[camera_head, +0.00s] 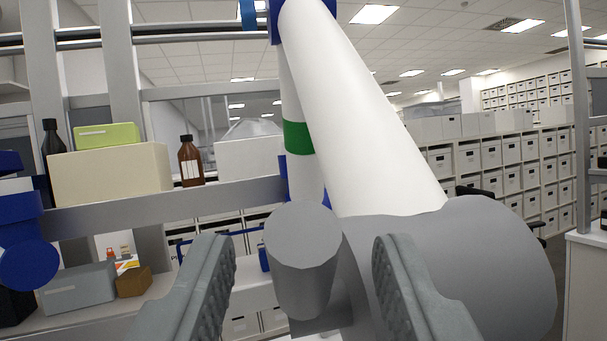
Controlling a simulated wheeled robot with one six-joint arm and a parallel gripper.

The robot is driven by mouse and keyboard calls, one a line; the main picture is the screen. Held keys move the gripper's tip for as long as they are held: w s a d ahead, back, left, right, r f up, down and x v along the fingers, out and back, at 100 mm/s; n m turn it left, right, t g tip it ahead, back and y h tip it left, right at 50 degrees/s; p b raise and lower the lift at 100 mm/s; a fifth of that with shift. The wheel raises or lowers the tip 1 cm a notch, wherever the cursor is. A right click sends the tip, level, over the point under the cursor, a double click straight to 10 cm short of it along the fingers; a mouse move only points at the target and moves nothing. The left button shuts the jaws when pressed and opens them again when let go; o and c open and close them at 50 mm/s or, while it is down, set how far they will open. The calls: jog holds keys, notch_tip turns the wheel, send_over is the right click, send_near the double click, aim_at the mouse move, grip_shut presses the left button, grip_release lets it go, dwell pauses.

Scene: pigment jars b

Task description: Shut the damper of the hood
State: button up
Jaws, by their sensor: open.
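A thick white tube (365,115) comes down from the top centre and ends at a large grey rounded body (480,265), which looks like the hood. A short grey cylinder (302,240) sticks out toward me at the left side of this body. It may be the damper's knob, but I cannot tell its setting. My gripper (303,262) is open, with one grey ribbed finger on each side of the cylinder in the picture. I cannot tell how far in front of the fingers it lies, and no contact shows. The hood's mouth is not visible.
A thinner white tube with a green band (298,138) stands behind. At left, a shelf (225,197) holds a cream box (110,173), a green box (107,135) and brown bottle (190,160). Below are a grey box (78,288) and small brown block (133,282).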

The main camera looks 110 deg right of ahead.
jog(key=shift+x, duration=1.3)
grip_shut()
